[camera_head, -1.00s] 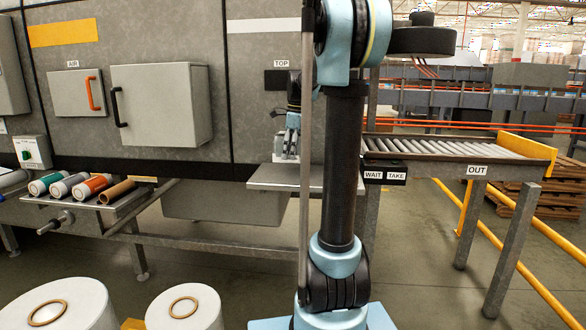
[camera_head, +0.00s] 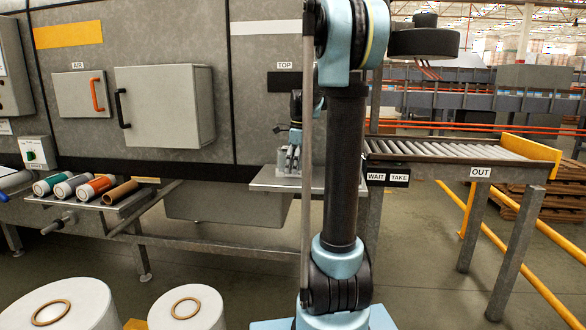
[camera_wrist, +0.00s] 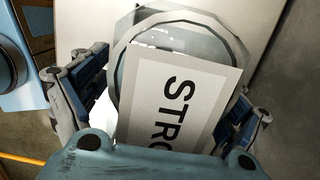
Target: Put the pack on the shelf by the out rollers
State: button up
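The pack (camera_wrist: 178,100) fills the middle of the wrist view. It has a white label with dark letters reading "STRO" and a round, greyish rim behind it; the rest is hidden. My gripper (camera_wrist: 170,110) has one finger on each side of the pack, very close to it. I cannot tell whether both fingers press on it. In the head view my gripper (camera_head: 291,158) is low over the small metal shelf (camera_head: 318,181) beside the out rollers (camera_head: 450,151). The pack there is small and mostly hidden by the fingers.
A grey wall panel with a TOP sign (camera_head: 288,65) stands behind the shelf. WAIT and TAKE signs (camera_head: 388,178) are at the rollers' near end. Coloured rolls (camera_head: 85,187) lie on a rack at left. White drums (camera_head: 187,308) stand in front. My arm hides part of the shelf.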

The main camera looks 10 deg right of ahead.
aim_at(295, 148)
jog(key=shift+r, duration=0.1)
jog(key=r, duration=0.4)
jog(key=d+r, duration=0.1)
jog(key=r, duration=0.6)
jog(key=shift+s+d+r, duration=0.15)
jog(key=shift+s+r, duration=0.1)
jog(key=shift+r, duration=0.15)
